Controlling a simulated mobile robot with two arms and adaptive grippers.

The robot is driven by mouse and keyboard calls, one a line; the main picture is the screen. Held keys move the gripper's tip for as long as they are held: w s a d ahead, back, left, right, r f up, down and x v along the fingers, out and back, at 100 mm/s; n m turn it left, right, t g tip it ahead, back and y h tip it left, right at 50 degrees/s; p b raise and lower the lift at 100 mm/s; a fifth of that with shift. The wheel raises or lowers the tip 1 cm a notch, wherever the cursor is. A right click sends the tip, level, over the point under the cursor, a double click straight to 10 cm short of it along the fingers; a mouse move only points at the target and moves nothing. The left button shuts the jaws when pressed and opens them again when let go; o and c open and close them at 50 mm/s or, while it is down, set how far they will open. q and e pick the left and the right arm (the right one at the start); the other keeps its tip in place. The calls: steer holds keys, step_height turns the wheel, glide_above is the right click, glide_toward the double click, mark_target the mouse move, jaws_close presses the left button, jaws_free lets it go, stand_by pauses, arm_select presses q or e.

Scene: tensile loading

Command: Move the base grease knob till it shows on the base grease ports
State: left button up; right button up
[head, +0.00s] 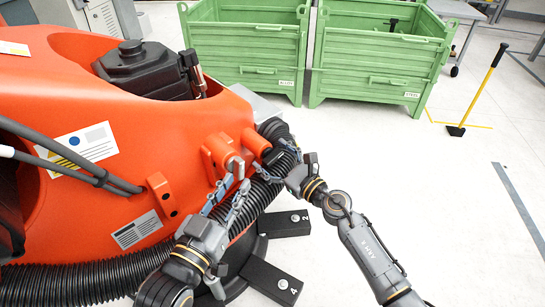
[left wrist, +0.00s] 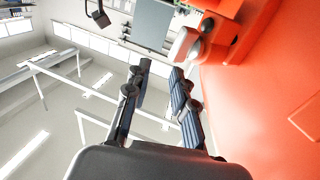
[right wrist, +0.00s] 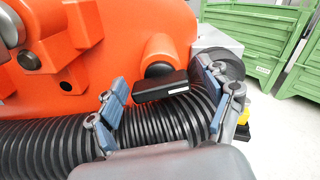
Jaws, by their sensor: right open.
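A black bar-shaped knob (right wrist: 160,86) with a thin pale strip sits in front of a round orange boss in the right wrist view. My right gripper (right wrist: 165,97) is open, with its blue-padded fingers on either side of the bar, apart from it. In the head view the right gripper (head: 280,163) partly hides the bar. A silver-faced round fitting (head: 235,165) sits on the orange base. My left gripper (head: 227,198) is open and empty just below it; the fitting (left wrist: 183,45) also shows beyond its fingers (left wrist: 160,76). I cannot tell which fittings are the grease ports.
Ribbed black hose (right wrist: 60,148) runs around the orange base (head: 110,215), close under my right fingers. Black feet marked 2 (head: 285,223) and 4 (head: 272,280) stick out on the floor. Green crates (head: 375,65) stand behind.

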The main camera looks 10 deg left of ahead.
steer(key=shift+c, duration=0.4)
steer(key=c, duration=1.1)
steer(key=shift+m, duration=0.3)
steer(key=shift+m+p, duration=0.35)
steer(key=shift+m, duration=0.15)
steer(key=m+p, duration=0.1)
steer(key=m, duration=0.3)
steer(key=shift+m, duration=0.3)
arm_select(q)
steer(key=s+a+f+g+y, duration=0.2)
steer(key=f+g, duration=0.4)
steer(key=f, duration=0.3)
steer(key=shift+s+a+f+p, duration=0.2)
steer(key=shift+s+f+p, duration=0.15)
steer(key=shift+s, duration=0.45)
arm_select(e)
steer(key=shift+m, duration=0.5)
